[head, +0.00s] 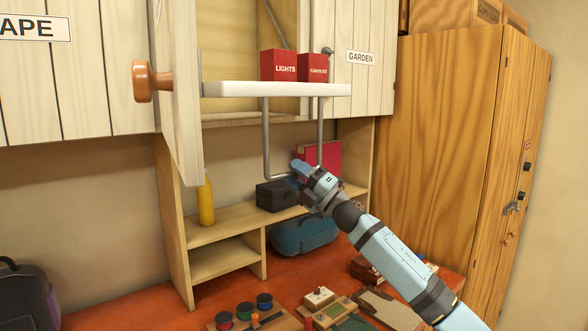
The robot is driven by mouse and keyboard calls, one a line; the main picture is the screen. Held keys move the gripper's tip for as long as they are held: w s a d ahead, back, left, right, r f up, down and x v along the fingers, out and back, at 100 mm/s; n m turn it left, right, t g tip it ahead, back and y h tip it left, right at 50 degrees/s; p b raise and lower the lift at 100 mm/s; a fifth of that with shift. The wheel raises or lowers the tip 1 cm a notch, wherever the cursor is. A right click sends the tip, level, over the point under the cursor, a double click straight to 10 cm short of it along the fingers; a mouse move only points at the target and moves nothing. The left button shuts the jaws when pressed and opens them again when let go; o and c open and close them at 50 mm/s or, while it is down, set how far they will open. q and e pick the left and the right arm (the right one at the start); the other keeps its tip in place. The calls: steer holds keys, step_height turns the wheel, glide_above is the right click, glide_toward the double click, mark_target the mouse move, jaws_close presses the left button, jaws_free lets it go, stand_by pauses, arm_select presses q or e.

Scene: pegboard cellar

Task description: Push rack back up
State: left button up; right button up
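The rack is a white shelf board (277,90) that sticks out from an open wall cabinet. A grey U-shaped handle bar (266,140) hangs below it. Two red boxes stand on the board, one marked LIGHTS (278,65) and a smaller one (313,68) with a hard-to-read label. My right gripper (298,170) is at the lower crossbar of the handle and covers part of it. I cannot tell whether its fingers are closed around the bar. My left gripper is not in view.
The cabinet door (176,100) with a wooden knob stands open at the left. Below the rack, a small wooden shelf (225,228) holds a yellow bottle (206,202), a dark box (275,196) and red binders (328,155). A tall wooden cupboard (440,130) is at the right.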

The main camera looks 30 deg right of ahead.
steer(key=shift+w+r, duration=0.1)
steer(key=shift+w, duration=0.05)
jaws_close()
